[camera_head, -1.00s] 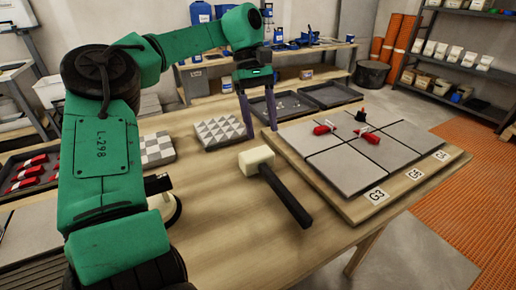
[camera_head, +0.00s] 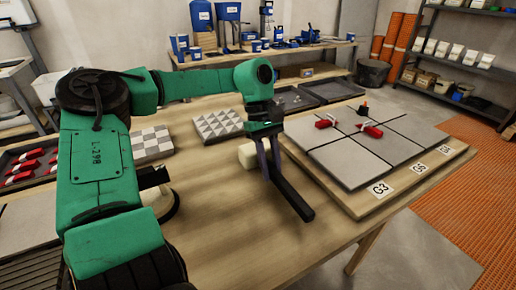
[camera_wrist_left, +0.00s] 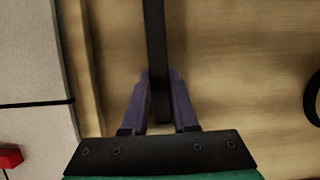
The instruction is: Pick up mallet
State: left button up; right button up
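The mallet has a cream head (camera_head: 247,155) and a dark handle (camera_head: 295,199); it lies on the wooden table, left of the tile board. My left gripper (camera_head: 272,175) points down at the handle, close to the head, with a finger on either side. In the left wrist view the handle (camera_wrist_left: 155,40) runs between the purple fingers (camera_wrist_left: 160,75), its end near the gripper's base. The finger gap is narrow, and I cannot tell whether the fingers press on the handle. Part of the mallet is hidden behind my gripper. My right gripper is not in view.
Patterned tile samples (camera_head: 218,125) lie behind to the left. Dark trays (camera_head: 333,91) stand at the back. The table front is clear.

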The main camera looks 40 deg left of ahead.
pick_arm(q)
grip_shut()
jog(key=shift+r, duration=0.1)
